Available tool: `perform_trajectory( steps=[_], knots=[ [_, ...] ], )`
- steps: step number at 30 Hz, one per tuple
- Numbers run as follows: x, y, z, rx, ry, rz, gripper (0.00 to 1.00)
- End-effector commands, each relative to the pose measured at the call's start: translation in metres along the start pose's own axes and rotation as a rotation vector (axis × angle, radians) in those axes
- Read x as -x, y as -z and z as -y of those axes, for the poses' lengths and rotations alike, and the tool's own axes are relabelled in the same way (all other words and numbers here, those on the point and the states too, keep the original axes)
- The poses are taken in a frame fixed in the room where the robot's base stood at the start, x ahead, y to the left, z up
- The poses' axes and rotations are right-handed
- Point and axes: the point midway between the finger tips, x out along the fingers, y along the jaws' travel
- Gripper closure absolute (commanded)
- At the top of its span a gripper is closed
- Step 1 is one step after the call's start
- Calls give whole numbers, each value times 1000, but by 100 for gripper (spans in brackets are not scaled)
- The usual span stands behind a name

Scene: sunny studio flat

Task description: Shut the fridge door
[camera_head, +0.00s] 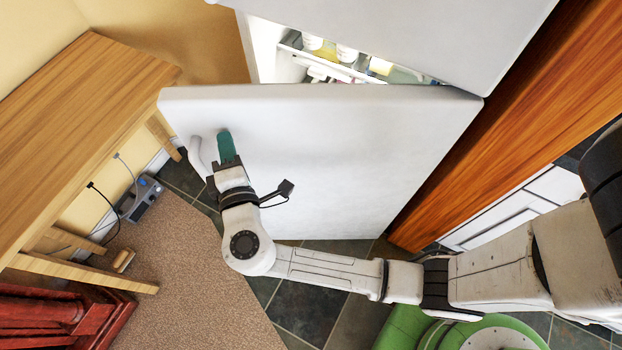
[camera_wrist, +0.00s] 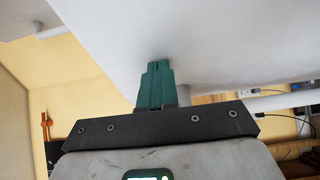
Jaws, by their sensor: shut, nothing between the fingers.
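The white fridge door (camera_head: 330,150) stands ajar in the head view, with lit shelves and bottles (camera_head: 345,52) showing behind its top edge. Its outer face also fills the upper part of the wrist view (camera_wrist: 220,45).
A wooden table (camera_head: 75,120) stands at the left, with a power strip (camera_head: 145,198) and cables on the floor near it. A brown rug (camera_head: 190,275) and dark floor tiles (camera_head: 310,305) lie below. A reddish wooden panel (camera_head: 530,120) borders the fridge at right.

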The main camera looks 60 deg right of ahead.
Motion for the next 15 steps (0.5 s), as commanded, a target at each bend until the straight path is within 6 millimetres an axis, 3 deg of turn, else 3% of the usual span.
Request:
perform_trajectory(
  steps=[8,15],
  knots=[
    [-2,0,0,0,0,1,100],
    [-23,-7,1,0,0,4,100]
  ],
)
